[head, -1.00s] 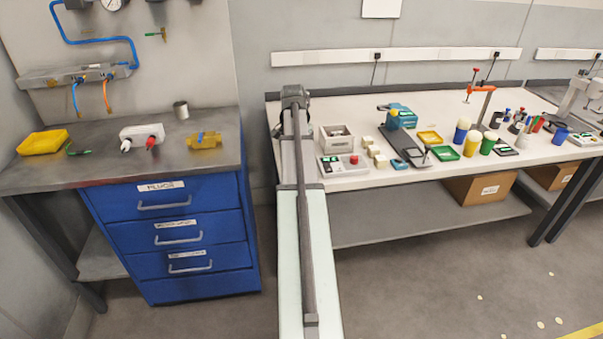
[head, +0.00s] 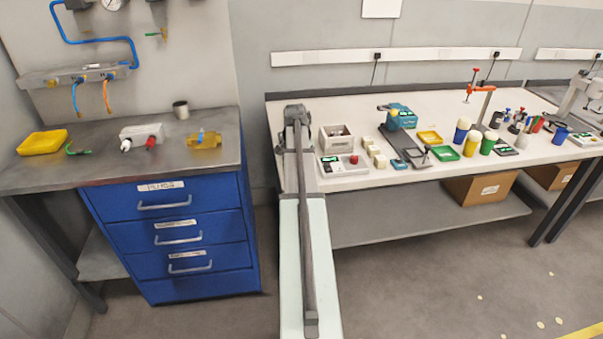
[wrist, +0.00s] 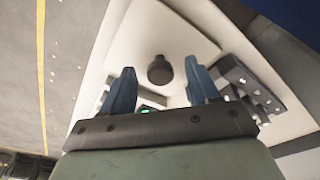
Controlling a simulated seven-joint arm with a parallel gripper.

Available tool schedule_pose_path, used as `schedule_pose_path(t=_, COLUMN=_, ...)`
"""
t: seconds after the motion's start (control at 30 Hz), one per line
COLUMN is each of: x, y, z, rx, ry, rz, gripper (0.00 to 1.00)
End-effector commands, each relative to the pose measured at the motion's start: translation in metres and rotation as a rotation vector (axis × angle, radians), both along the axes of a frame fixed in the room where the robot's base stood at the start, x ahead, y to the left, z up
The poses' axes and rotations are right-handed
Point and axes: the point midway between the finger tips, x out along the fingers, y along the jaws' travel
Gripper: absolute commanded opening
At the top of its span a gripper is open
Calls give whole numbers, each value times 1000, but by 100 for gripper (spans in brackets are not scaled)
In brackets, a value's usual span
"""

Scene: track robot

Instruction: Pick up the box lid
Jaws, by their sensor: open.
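My gripper is open in the wrist view (wrist: 160,88), its two blue fingers apart with nothing between them. A dark round knob (wrist: 159,70) shows past and between the fingertips, over a white surface. It may be the handle of the box lid, but I cannot make out the lid's outline. In the head view, my arm end (head: 297,118) is over the left end of the white bench and hides what lies beneath. An open light-grey box (head: 336,139) with dark contents stands just right of it.
A control box (head: 343,166) with a red button stands in front of the open box. Pale blocks (head: 376,155), a blue device (head: 402,117) and green and yellow trays (head: 445,153) are farther right. A blue drawer cabinet (head: 180,230) stands left, across a gap.

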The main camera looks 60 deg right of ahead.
Motion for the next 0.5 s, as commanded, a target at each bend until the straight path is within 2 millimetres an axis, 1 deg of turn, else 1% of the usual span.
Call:
schedule_pose_path(t=0.07, x=0, y=0, z=0, rx=0, ry=0, rz=0, gripper=60)
schedule_pose_path(t=0.1, x=0, y=0, z=0, rx=0, ry=0, rz=0, gripper=58)
schedule_pose_path(t=0.5, x=0, y=0, z=0, rx=0, ry=0, rz=0, gripper=20)
